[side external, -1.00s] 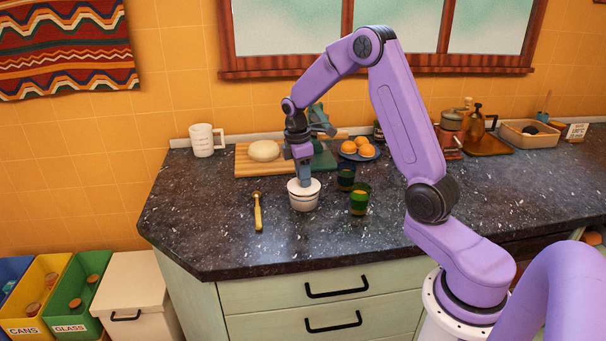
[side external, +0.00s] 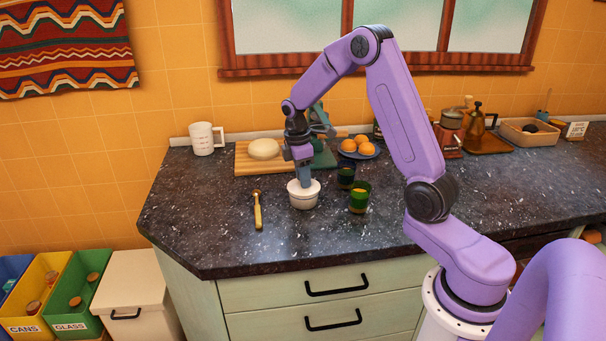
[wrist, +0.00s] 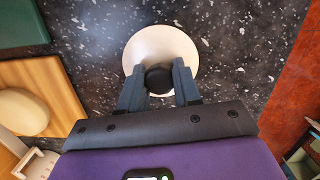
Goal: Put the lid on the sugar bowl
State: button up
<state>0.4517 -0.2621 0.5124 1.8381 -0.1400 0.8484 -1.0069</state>
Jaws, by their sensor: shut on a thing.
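The sugar bowl (side external: 304,202) is a small white bowl standing upright on the dark speckled counter. The lid (side external: 315,186) is a pale disc at the bowl's mouth, roughly level with the rim. I cannot tell whether it is fully seated or just above. In the wrist view the lid (wrist: 186,47) is round and cream, with a dark knob (wrist: 158,80) between the fingers, and it hides the bowl below. My gripper (side external: 304,184) points down over the bowl and is shut on the lid's knob.
Behind are a board (side external: 243,168) with a pale round thing, a plate of oranges (side external: 357,147) and a white mug (side external: 202,139). The counter in front is clear.

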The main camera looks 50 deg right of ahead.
dwell(0.3)
jog(key=o, duration=1.7)
jog(key=shift+r, duration=3.5)
jog(key=shift+a, duration=0.15)
